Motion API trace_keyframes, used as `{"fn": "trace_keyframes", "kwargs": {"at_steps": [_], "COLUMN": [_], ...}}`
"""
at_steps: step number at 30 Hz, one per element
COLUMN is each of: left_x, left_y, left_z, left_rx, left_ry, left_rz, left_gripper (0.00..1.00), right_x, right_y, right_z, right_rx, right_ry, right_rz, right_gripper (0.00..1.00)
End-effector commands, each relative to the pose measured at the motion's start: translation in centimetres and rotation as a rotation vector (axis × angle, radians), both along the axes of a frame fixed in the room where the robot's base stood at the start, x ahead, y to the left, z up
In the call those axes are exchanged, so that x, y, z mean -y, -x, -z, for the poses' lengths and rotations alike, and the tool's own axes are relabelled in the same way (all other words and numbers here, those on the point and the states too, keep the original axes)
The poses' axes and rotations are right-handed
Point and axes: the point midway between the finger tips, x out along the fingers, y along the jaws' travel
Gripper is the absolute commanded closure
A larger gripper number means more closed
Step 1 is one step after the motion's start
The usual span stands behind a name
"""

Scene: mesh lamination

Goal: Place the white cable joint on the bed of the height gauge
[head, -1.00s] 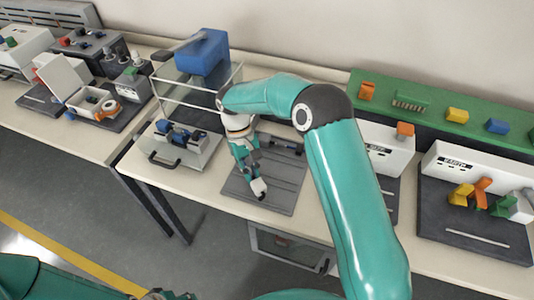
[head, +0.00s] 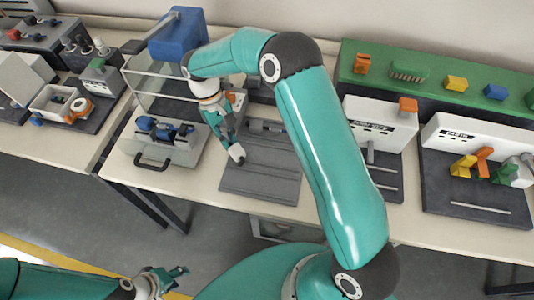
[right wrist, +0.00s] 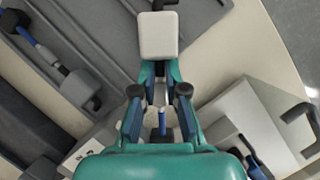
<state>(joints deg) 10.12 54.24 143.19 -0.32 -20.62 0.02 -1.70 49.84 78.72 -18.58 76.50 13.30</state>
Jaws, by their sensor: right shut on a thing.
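My right gripper (head: 232,147) is shut on a small white block, the white cable joint (head: 238,154). In the right wrist view the joint (right wrist: 158,36) sticks out past the fingertips (right wrist: 158,72). In the head view it appears over the left edge of a grooved grey plate (head: 262,178), which looks like the height gauge's bed. Its height above the plate is unclear. A dark bar-like part (head: 265,127) lies at the plate's back. My left gripper (head: 172,279) is at the bottom left, away from the bench, with its fingers apart and empty.
Left of the plate stands a grey box (head: 180,150) with blue parts and a handle. Behind it is a clear-sided case (head: 150,92) with a blue block (head: 178,35) on top. White-backed stations (head: 385,125) stand right. The plate's front half is clear.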

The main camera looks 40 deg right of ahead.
Motion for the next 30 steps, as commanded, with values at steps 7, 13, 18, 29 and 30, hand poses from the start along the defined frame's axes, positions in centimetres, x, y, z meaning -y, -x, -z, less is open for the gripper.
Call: {"fn": "trace_keyframes", "kwargs": {"at_steps": [7, 13, 18, 29, 30], "left_x": [0.0, 0.0, 0.0, 0.0, 0.0], "left_y": [0.0, 0.0, 0.0, 0.0, 0.0], "left_z": [1.1, 2.1, 2.5, 2.6, 2.5], "left_rx": [0.001, 0.000, 0.000, 0.001, 0.001], "left_ry": [0.000, 0.000, 0.000, 0.000, 0.000], "left_rz": [0.000, 0.000, 0.000, 0.000, 0.000], "left_gripper": [0.60, 0.60, 0.60, 0.60, 0.60], "right_x": [3.0, 6.6, 8.4, 9.0, 9.0], "right_y": [1.8, 5.5, 8.0, 8.8, 8.8], "right_z": [-5.9, -12.6, -15.8, -10.3, -9.2], "right_rx": [0.029, 0.025, 0.006, -0.010, -0.009], "right_ry": [-0.005, -0.001, 0.001, -0.001, -0.001], "right_rz": [-0.219, -0.504, -0.654, -0.695, -0.693], "right_gripper": [1.00, 1.00, 1.00, 1.00, 1.00]}}
